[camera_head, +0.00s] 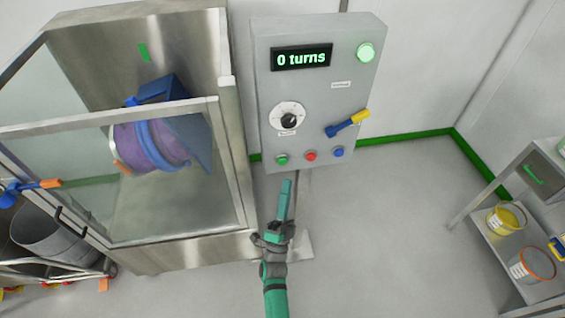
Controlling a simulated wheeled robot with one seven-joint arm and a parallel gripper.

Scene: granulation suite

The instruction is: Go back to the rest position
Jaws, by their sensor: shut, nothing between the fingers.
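My arm reaches up from the bottom middle, and my gripper (286,187) points up at its end. It is shut and empty, with its fingers together. It shows in front of the floor just below the grey control panel (340,95). I cannot tell the exact gap between them. The panel display (301,57) reads "0 turns". A green lamp (365,52) is lit at the top right. The panel has a dial (289,119), a blue and yellow lever (347,124) tilted up to the right, and a green button (282,160), a red button (310,156) and a blue button (338,152).
A glass-fronted steel cabinet (228,150) stands at left with a purple and blue drum (150,145) inside. A grey bin (48,232) on a cart is at lower left. A shelf unit (498,240) with a yellow tub (506,219) and an orange-rimmed tub (532,265) is at right. The floor (400,230) between is clear.

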